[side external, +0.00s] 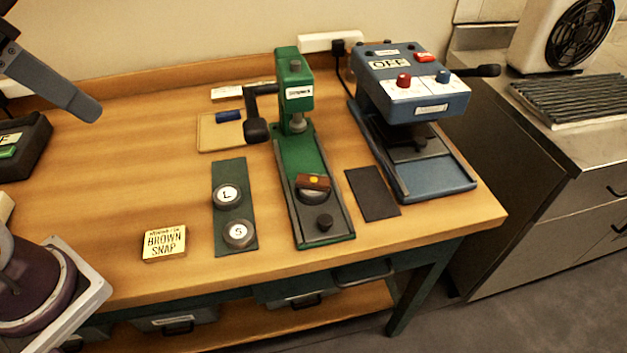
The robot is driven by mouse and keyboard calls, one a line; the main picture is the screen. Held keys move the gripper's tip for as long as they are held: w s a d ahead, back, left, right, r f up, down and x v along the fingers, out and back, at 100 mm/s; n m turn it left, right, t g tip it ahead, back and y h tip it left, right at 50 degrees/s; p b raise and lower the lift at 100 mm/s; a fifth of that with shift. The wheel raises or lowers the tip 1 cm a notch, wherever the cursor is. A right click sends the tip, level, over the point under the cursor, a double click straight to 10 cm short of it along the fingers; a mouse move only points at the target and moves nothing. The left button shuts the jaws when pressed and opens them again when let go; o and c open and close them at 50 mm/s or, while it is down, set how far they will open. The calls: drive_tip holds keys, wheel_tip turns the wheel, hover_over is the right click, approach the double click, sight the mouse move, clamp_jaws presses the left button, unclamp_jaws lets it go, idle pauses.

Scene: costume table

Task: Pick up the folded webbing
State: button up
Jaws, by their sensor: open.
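The folded webbing appears to be the small brown strip (313,181) with a yellow dot on its top. It lies on a round grey die (313,195) on the bed of the green hand press (325,225). My gripper (88,108) shows only partly at the upper left, as a dark grey finger pointing down and right. It is open, well to the left of the press and apart from the webbing. The rest of it is cut off by the picture edge.
The green press column and black lever (258,115) stand behind the webbing. A blue press marked OFF (415,85) stands to the right. A green mat (234,170) holds dies marked L and S. A BROWN SNAP box (164,243) lies left. Table left of the mat is mostly clear.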

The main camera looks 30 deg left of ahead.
drive_tip(key=w+d+r+m+g, duration=0.1)
drive_tip(key=w+d+r+m, duration=0.15)
drive_tip(key=w, duration=0.35)
drive_tip(key=m+g, duration=0.3)
drive_tip(key=m, duration=0.8)
hover_over(312, 179)
drive_tip(key=s, duration=0.1)
wheel_tip(312, 179, down, 23)
drive_tip(key=shift+n, duration=0.25)
drive_tip(key=f, duration=0.6)
drive_tip(key=shift+w+f, duration=0.4)
clamp_jaws()
